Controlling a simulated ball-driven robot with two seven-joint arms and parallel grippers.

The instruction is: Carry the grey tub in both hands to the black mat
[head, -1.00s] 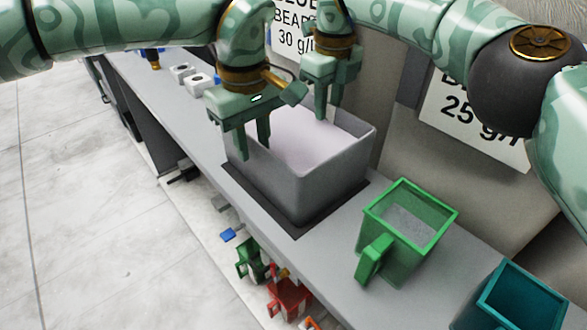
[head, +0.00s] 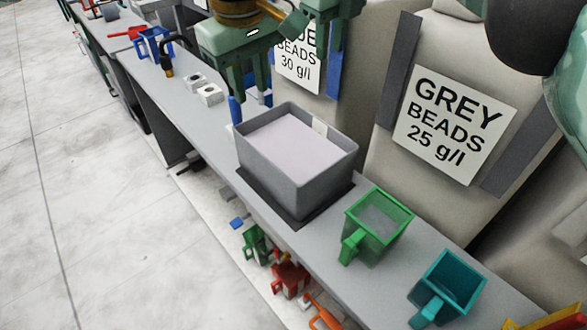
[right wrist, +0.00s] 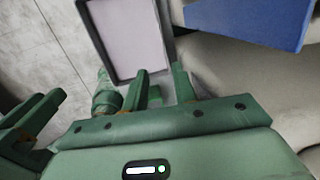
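The grey tub (head: 283,185) stands upright on the black mat (head: 296,222), whose edges show in front and at the right. The tub holds a pale pinkish fill, and its rim shows in the right wrist view (right wrist: 97,42). My left gripper (head: 248,90) is above and behind the tub's far left side, apart from it, with a gap between its fingers. My right gripper (right wrist: 158,85) is open and empty, with the tub beyond its fingers. In the head view it is partly cut off at the top, right of the left one.
A green jug (head: 362,240) and a teal jug (head: 455,280) stand right of the tub on the grey bench. Small white blocks (head: 209,94) and a blue jug (head: 150,42) are further left. Sacks with signs, including GREY BEADS (head: 452,125), stand behind. Several items lie below the bench edge.

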